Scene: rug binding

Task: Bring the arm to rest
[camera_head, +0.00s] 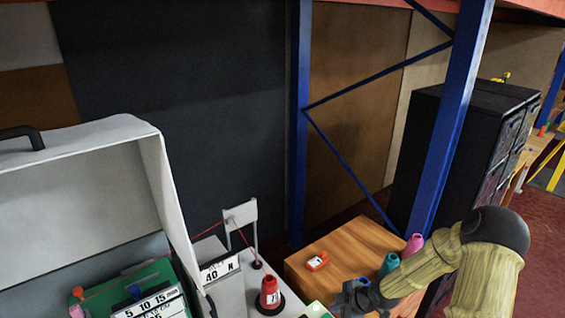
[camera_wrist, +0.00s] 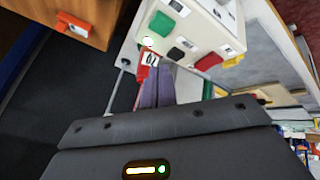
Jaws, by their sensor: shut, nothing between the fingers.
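My gripper (camera_head: 357,296) is at the lower right of the head view, dark, at the end of my arm. It is in front of the wooden box top (camera_head: 345,250). In the wrist view its two greyish-purple fingers (camera_wrist: 158,72) lie side by side, shut, with nothing seen between them. Behind the fingertips there, a red item with a white label (camera_wrist: 149,60) shows by a white machine body (camera_wrist: 200,35); I cannot tell the gap between them and the fingers.
A red cone (camera_head: 269,292) stands on a black base beside a white post (camera_head: 241,222) with red thread. Teal (camera_head: 388,264) and pink (camera_head: 413,245) cones are close to my arm. A small red-and-white item (camera_head: 317,261) lies on the wooden top. An open white case lid (camera_head: 80,200) rises left. Blue rack posts (camera_head: 298,120) stand behind.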

